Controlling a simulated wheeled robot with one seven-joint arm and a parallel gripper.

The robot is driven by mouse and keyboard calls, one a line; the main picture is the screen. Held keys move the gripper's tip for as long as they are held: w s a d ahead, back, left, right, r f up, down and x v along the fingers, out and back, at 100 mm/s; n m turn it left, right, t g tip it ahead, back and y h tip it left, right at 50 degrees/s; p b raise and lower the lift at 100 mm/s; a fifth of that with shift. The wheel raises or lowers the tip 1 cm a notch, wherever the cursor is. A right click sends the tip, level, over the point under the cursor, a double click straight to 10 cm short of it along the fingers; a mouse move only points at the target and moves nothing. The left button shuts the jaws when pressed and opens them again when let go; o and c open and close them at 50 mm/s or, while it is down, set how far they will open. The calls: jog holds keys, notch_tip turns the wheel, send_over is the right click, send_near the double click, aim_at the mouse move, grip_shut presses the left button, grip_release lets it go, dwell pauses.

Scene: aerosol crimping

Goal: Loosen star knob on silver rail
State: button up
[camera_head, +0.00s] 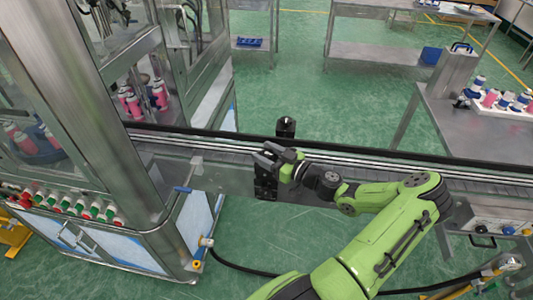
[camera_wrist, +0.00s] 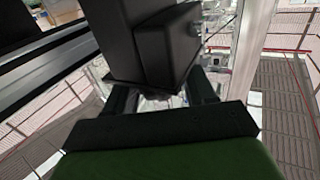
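The silver rail (camera_head: 400,168) runs along the dark-edged conveyor in the head view. A black block (camera_head: 286,126) stands at its far side, and a dark block (camera_head: 266,186) sits at its near side. My gripper (camera_head: 272,154) is at the near block, over the near edge of the conveyor.
A steel and glass machine cabinet (camera_head: 80,90) with coloured buttons stands at left. A steel table (camera_head: 470,140) with bottles on a white tray (camera_head: 500,107) is at right. A black hose (camera_head: 245,269) runs low in front. Green floor (camera_head: 290,60) is open behind the conveyor.

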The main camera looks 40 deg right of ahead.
jog(key=c, duration=0.7)
jog(key=shift+w+f+n+y+b, duration=0.15)
jog(key=shift+n+y+b, duration=0.55)
jog(key=shift+y+b, duration=0.5)
jog(key=shift+n+g+y+b, duration=0.6)
jog(key=shift+n+y+b, duration=0.1)
jog(key=shift+y+b, duration=0.1)
jog(key=shift+r+y, duration=0.25)
jog(key=shift+y, duration=0.15)
jog(key=shift+r, duration=0.1)
